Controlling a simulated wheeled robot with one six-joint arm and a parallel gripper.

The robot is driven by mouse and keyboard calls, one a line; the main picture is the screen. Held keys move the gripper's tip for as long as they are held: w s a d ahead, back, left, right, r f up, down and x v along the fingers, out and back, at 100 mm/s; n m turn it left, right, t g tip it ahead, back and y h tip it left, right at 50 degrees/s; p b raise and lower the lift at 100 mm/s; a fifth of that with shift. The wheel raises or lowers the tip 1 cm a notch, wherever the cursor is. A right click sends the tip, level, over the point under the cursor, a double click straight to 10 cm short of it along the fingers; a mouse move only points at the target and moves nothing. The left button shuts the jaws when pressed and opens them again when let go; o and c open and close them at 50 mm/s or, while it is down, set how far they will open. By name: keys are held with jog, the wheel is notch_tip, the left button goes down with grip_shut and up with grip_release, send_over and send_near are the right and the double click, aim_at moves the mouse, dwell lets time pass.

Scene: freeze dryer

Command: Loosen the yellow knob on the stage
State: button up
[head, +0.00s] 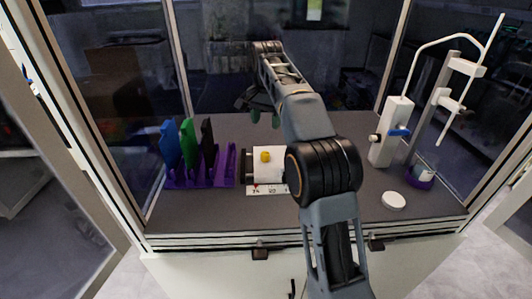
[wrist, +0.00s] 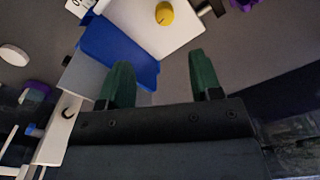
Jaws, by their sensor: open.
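The yellow knob (head: 265,156) sits on top of the white stage (head: 270,171) in the middle of the enclosure floor, in the head view. In the wrist view the yellow knob (wrist: 164,13) shows at the top, on the white stage plate (wrist: 133,20), with a blue part (wrist: 115,48) along the stage's edge. My gripper (head: 262,117) is above and behind the stage in the head view. Its two green fingers also show in the wrist view (wrist: 162,75), spread apart with nothing between them. The knob is apart from the fingers. My arm hides the stage's right side in the head view.
A purple rack (head: 222,172) with blue, green and black upright plates stands left of the stage. At the right stand a white stand with a blue valve (head: 398,132), a purple-based holder (head: 420,181) and a white disc (head: 393,200). Glass walls and frame posts surround the floor.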

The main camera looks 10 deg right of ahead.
aim_at(265, 153)
jog(key=shift+m, duration=0.4)
jog(key=f+b, duration=0.1)
jog(key=f, duration=0.3)
jog(key=w+f+b, duration=0.1)
jog(key=f, duration=0.4)
jog(key=f+b, duration=0.1)
jog(key=f, duration=0.4)
jog(key=shift+w, duration=0.15)
jog(key=shift+c, duration=0.2)
